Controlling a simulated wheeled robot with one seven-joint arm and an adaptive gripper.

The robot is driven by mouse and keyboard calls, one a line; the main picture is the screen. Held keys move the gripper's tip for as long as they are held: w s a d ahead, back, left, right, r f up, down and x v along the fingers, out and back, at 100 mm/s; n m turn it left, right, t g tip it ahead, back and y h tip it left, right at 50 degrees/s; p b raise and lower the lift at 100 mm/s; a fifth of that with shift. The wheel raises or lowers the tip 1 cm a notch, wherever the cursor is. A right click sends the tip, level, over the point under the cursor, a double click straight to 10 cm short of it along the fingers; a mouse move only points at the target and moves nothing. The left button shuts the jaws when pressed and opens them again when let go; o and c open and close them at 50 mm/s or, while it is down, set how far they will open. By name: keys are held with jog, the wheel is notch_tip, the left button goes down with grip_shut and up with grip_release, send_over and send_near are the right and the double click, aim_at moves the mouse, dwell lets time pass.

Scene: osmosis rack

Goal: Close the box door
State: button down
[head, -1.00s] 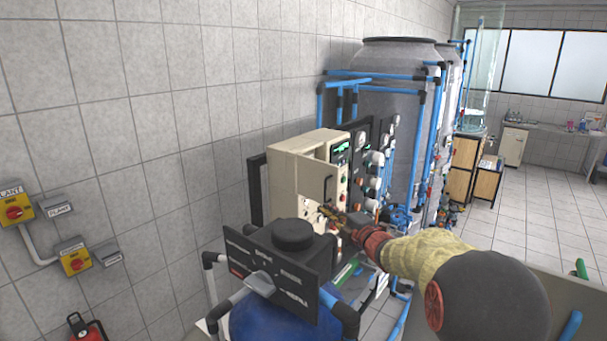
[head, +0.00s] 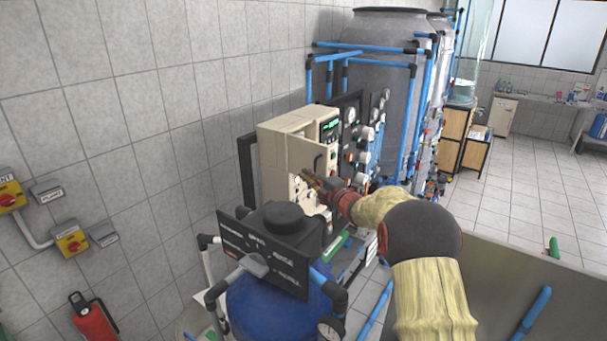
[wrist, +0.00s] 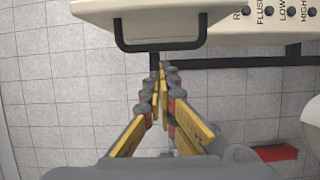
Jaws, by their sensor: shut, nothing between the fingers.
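The beige box (head: 285,128) stands by the tiled wall in the head view. Its door (head: 308,157), with a black handle (head: 318,163), stands swung out from the box front. The wrist view shows the door (wrist: 150,8) at the top with its black U-shaped handle (wrist: 160,46). My gripper (head: 306,177) is at the door, near the handle; in the wrist view its shut, empty fingertips (wrist: 160,68) lie just below the handle bar. I cannot tell whether they touch it. The fingers and arm hide the lower part of the box front in the head view.
A blue tank with a black cap (head: 280,226) and a dark sign (head: 262,252) stands in front of the box. Blue pipes (head: 365,50) and gauges crowd its right. Open floor (head: 500,200) lies further right. A red extinguisher (head: 93,320) stands at lower left.

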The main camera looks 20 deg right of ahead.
jog(key=shift+d, duration=0.5)
jog(key=shift+s+d, duration=0.1)
jog(key=shift+s, duration=0.05)
jog(key=shift+d, duration=0.1)
